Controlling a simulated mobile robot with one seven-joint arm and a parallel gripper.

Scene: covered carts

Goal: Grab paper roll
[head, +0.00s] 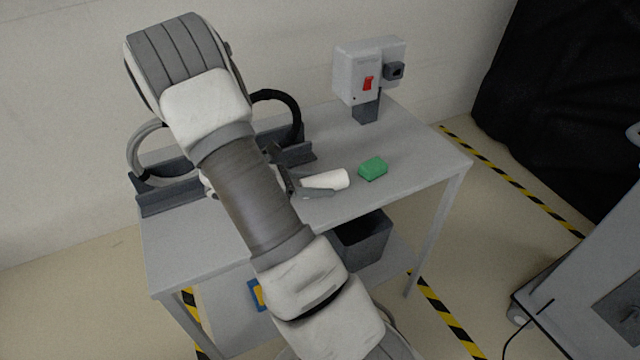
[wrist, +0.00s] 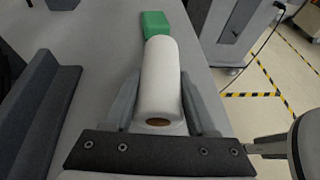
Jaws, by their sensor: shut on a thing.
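The paper roll (head: 328,180) is a white cylinder lying low over the grey table. It also shows in the wrist view (wrist: 159,80), with its brown core end toward my wrist. My gripper (head: 312,187) is shut on the roll, with one finger along each side of it. In the wrist view the fingers (wrist: 158,104) flank the near half of the roll. I cannot tell whether the roll touches the table. My arm hides part of the table and the gripper's base in the head view.
A green block (head: 373,168) lies just beyond the roll's far end. A grey box with a red switch (head: 368,75) stands at the table's back. The table (head: 420,150) is clear at right. A dark bin (head: 365,242) sits below.

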